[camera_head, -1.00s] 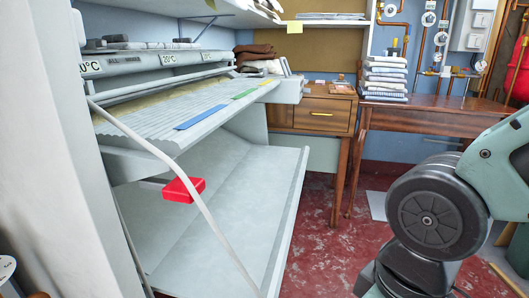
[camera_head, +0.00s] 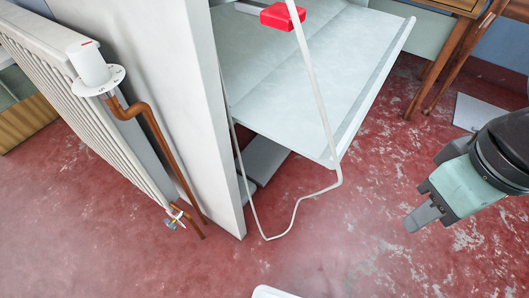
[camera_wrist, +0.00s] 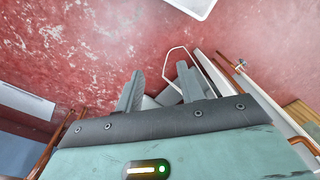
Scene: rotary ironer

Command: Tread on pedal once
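The ironer's white sloping tray (camera_head: 300,70) fills the top middle of the head view, with a red block (camera_head: 282,16) above it. A thin white bar (camera_head: 297,205) runs down from there and bends in a loop close to the floor. A flat grey plate (camera_head: 263,160) lies low under the tray, partly hidden; it may be the pedal, but I cannot tell for sure. My gripper (camera_head: 422,216) is at the right, above the floor and well apart from the plate and bar. In the wrist view my gripper (camera_wrist: 160,68) has its fingers apart with nothing between them.
A white panel (camera_head: 190,90) stands left of the tray. A radiator (camera_head: 90,115) with a copper pipe (camera_head: 155,130) is further left. A grey sheet (camera_head: 475,113) lies on the floor at right. A white object (camera_head: 272,292) is at the bottom edge. The red floor between is clear.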

